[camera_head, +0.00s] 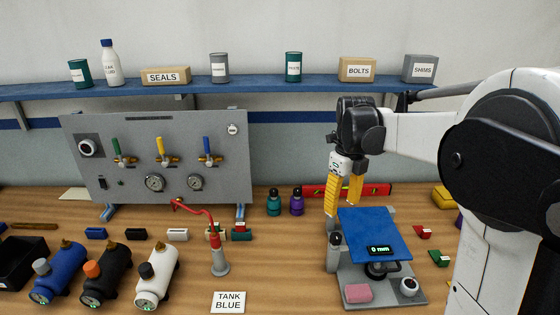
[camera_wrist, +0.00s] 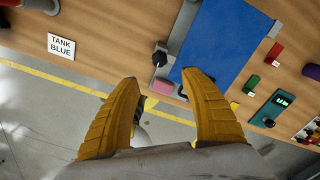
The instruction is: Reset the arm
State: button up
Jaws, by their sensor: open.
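My white and black arm reaches in from the right in the head view. My gripper (camera_head: 344,194) has yellow fingers that point down above the back left of the blue-topped test stand (camera_head: 372,229). In the wrist view, my gripper (camera_wrist: 168,98) shows its two yellow fingers spread apart with nothing between them. The stand's blue plate (camera_wrist: 222,55) lies beyond the fingertips in that view. The stand has a small display reading 0 mm (camera_head: 380,250) and a pink block (camera_head: 358,293) on its base.
A grey panel (camera_head: 225,130) with valves and gauges stands at the back left. Blue, black and white tanks (camera_head: 157,277) lie at the front left. Teal and purple bottles (camera_head: 297,203) stand left of my gripper. A blue shelf (camera_head: 130,90) with cans and boxes runs above.

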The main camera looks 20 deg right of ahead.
jog(key=shift+a, duration=0.1)
jog(key=s+a+f+n+t+b, duration=0.3)
jog(key=s+a+n, duration=0.4)
jog(key=n, duration=0.9)
jog(key=s+a+f+n+t+b, duration=0.3)
jog(key=s+a+n, duration=0.5)
jog(key=n, duration=0.8)
jog(key=shift+s+a+f+t, duration=0.2)
jog(key=shift+s+t, duration=0.3)
jog(key=shift+s, duration=0.7)
